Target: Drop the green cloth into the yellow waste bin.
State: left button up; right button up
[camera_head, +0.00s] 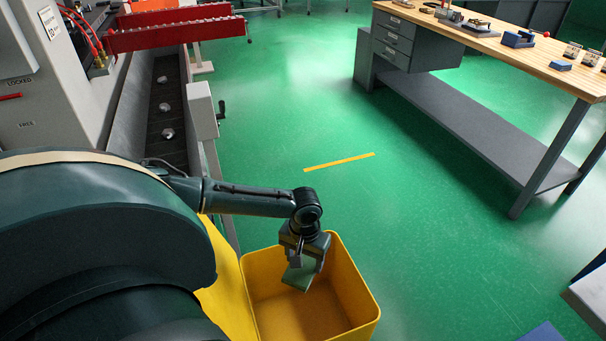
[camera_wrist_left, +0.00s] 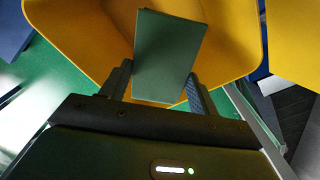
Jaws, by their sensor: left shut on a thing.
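The green cloth (camera_head: 299,276) is a small flat rectangle that hangs between the fingers of my left gripper (camera_head: 305,262). The gripper is shut on it. In the left wrist view the cloth (camera_wrist_left: 166,55) sits between the two fingertips of the gripper (camera_wrist_left: 160,85), with yellow behind it. The yellow waste bin (camera_head: 366,290) stands open below, and the gripper points down over its opening. The bin wall (camera_wrist_left: 235,35) fills the top of the left wrist view. I cannot tell exactly how far the cloth is below the rim. My right gripper is not in view.
A yellow lid or panel (camera_head: 226,285) stands at the bin's left side. A grey machine (camera_head: 204,112) with a red guard (camera_head: 170,35) is at the left. A wooden-topped workbench (camera_head: 500,45) stands at the back right. The green floor between them is clear.

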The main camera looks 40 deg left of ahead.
pick_arm(q)
jog(key=o, duration=1.1)
jog(key=shift+c, duration=0.2)
notch_tip(320, 180, up, 13)
jog(key=p, duration=0.1)
jog(key=shift+r+p, duration=0.15)
jog(key=shift+p, duration=0.2)
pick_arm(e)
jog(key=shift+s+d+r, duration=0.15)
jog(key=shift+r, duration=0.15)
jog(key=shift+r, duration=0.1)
pick_arm(q)
jog(key=shift+s+d, duration=0.1)
